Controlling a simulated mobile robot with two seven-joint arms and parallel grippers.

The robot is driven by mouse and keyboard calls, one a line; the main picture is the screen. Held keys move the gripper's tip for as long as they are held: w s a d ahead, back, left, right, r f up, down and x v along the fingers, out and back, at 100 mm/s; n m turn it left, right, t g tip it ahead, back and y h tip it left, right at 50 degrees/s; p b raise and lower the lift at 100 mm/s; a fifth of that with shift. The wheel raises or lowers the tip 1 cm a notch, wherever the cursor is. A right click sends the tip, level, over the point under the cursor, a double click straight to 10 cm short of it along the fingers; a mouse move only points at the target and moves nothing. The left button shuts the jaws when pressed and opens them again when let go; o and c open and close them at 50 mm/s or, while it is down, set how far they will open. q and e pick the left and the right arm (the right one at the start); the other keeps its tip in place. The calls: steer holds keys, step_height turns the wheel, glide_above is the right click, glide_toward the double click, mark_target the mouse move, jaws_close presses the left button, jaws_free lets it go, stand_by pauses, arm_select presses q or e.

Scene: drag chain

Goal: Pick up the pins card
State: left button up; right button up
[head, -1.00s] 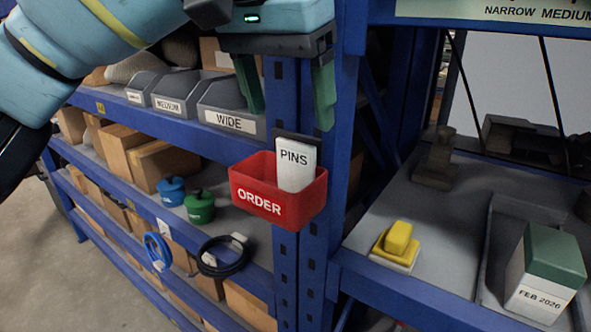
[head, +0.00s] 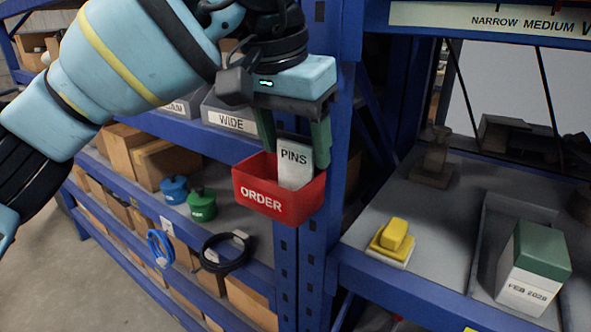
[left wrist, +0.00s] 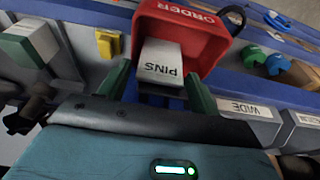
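The white pins card (head: 295,165), marked PINS, stands upright in the red ORDER bin (head: 278,200) on the blue rack post. It also shows in the left wrist view (left wrist: 161,62), with the red bin (left wrist: 190,25) around its far end. My left gripper (head: 293,140) is above the bin, pointing down. Its two green fingers are spread wide, one on each side of the card's upper part. In the left wrist view gaps show between the card and both fingers (left wrist: 160,90). My right gripper is in neither view.
The blue rack post (head: 287,270) stands right behind and below the bin. Grey bins, one marked WIDE (head: 232,121), are on the shelf to the left. A yellow object (head: 393,235) and a green-topped box (head: 535,265) stand on the right shelf.

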arm_select(q)
steer(key=c, duration=0.7)
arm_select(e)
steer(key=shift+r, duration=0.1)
arm_select(q)
steer(key=shift+s+a+r, duration=0.1)
steer(key=shift+a+r, duration=0.05)
steer(key=shift+r, duration=0.15)
step_height(320, 180, up, 6)
steer(key=b, duration=0.1)
steer(key=s+a, duration=0.3)
steer(key=s, duration=0.2)
steer(key=s+a, duration=0.4)
steer(key=s, duration=0.1)
steer(key=s+a+b, duration=0.1)
steer(key=s+a, duration=0.3)
steer(key=s, duration=0.2)
steer(key=shift+a+r, duration=0.2)
steer(key=shift+a, duration=0.05)
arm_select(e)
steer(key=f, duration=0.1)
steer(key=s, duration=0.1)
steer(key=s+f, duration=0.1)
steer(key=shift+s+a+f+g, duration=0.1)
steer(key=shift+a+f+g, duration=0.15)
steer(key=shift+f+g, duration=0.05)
